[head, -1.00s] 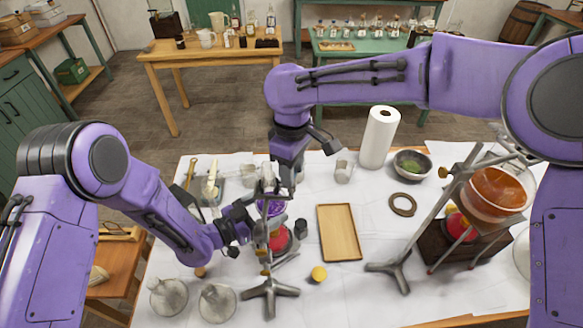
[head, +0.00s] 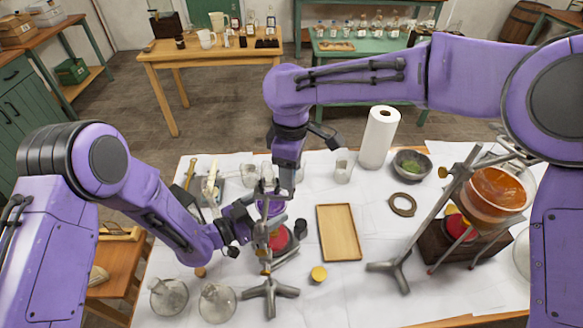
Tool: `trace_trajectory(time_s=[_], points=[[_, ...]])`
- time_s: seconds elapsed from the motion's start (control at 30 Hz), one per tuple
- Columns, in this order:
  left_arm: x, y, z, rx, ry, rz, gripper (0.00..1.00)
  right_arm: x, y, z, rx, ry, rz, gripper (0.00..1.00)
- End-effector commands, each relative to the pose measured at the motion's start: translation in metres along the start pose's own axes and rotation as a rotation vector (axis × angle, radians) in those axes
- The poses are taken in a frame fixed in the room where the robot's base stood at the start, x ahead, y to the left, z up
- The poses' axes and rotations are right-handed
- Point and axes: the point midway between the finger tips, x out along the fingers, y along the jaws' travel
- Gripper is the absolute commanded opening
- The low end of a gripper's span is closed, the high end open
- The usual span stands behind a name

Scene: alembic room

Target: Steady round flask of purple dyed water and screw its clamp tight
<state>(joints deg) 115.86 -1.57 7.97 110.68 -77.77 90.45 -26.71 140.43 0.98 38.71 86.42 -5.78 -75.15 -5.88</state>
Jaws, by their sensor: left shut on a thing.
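The round flask of purple dyed water (head: 276,208) is at the metal clamp stand (head: 264,255), above a red heater (head: 277,238). Only a small purple part of it shows between the grippers. My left gripper (head: 248,224) is at the flask's lower left, by the stand's rod, and is shut on the flask; its fingertips are partly hidden. My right gripper (head: 278,190) points down from above, at the clamp by the flask's top. The clamp and its screw are too small and covered to make out, and I cannot tell how far the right jaws are open.
A wooden tray (head: 339,232) lies right of the stand. A second stand (head: 428,220) with an orange flask (head: 492,194) is farther right. A paper roll (head: 379,137), a bowl (head: 412,163) and a ring (head: 402,205) are behind. Glass flasks (head: 217,303) stand at front left.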

Motion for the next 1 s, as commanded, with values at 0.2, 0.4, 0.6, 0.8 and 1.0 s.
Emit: trace_trajectory(time_s=[0.2,0.4,0.6,0.8,1.0], points=[[0.0,0.001,0.0,0.0,0.0,0.001,0.68,0.001,0.001,0.001,0.002,-0.003,0.001,0.64],[0.0,0.0,0.0,0.0,0.0,0.001,0.68,-0.01,0.002,0.001,0.002,-0.002,0.004,0.64],[0.0,0.0,0.0,0.0,0.0,0.001,0.68,-0.058,0.001,0.0,0.003,0.0,0.007,0.64],[0.0,0.0,0.0,0.0,0.001,0.0,0.68,-0.103,0.0,0.0,0.001,-0.001,0.005,0.64],[0.0,0.0,0.0,0.0,0.001,0.0,0.68,-0.12,0.0,0.0,0.001,-0.003,0.002,0.64]])
